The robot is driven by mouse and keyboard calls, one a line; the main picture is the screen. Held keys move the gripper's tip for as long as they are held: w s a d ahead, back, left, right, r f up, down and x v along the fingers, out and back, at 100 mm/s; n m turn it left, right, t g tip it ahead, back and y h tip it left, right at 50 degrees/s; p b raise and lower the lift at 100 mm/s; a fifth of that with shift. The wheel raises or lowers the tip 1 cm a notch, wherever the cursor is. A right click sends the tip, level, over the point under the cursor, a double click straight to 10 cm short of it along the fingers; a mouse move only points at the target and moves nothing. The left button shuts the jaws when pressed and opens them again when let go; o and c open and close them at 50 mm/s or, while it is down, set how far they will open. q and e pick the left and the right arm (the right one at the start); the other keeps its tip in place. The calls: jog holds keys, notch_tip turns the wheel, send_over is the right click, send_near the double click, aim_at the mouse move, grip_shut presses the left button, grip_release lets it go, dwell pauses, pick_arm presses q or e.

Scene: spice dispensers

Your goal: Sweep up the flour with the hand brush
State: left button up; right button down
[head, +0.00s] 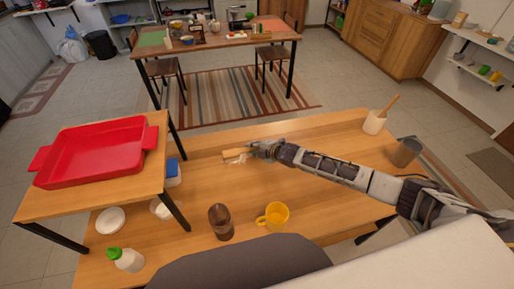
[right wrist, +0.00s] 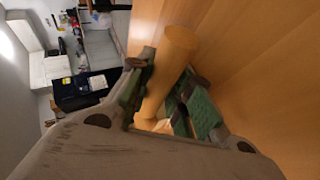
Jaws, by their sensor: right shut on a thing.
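The hand brush (head: 236,152) has a light wooden body and is held low over the wooden table. My right gripper (head: 262,150) is shut on it, and my arm reaches in from the right. In the right wrist view the brush's round wooden handle (right wrist: 172,62) passes between the green-padded fingers of my right gripper (right wrist: 165,90). A small whitish patch, which looks like flour (head: 238,161), shows just under and beside the brush. Whether the bristles touch the table cannot be told. My left gripper is not in view.
A yellow mug (head: 277,215), a brown jar (head: 221,222) and a green-capped bottle (head: 126,260) stand near the front edge. A raised wooden shelf (head: 150,190) with a red tray (head: 95,150) is at the left.

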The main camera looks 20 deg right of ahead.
aim_at(246, 149)
jog(key=shift+a+f, duration=0.15)
jog(key=shift+a, duration=0.6)
jog(key=shift+s+a, duration=0.1)
jog(key=shift+a, duration=0.05)
jog(key=shift+a, duration=1.7)
jog(key=shift+w, duration=0.2)
jog(key=shift+w, duration=0.6)
jog(key=shift+d, duration=0.2)
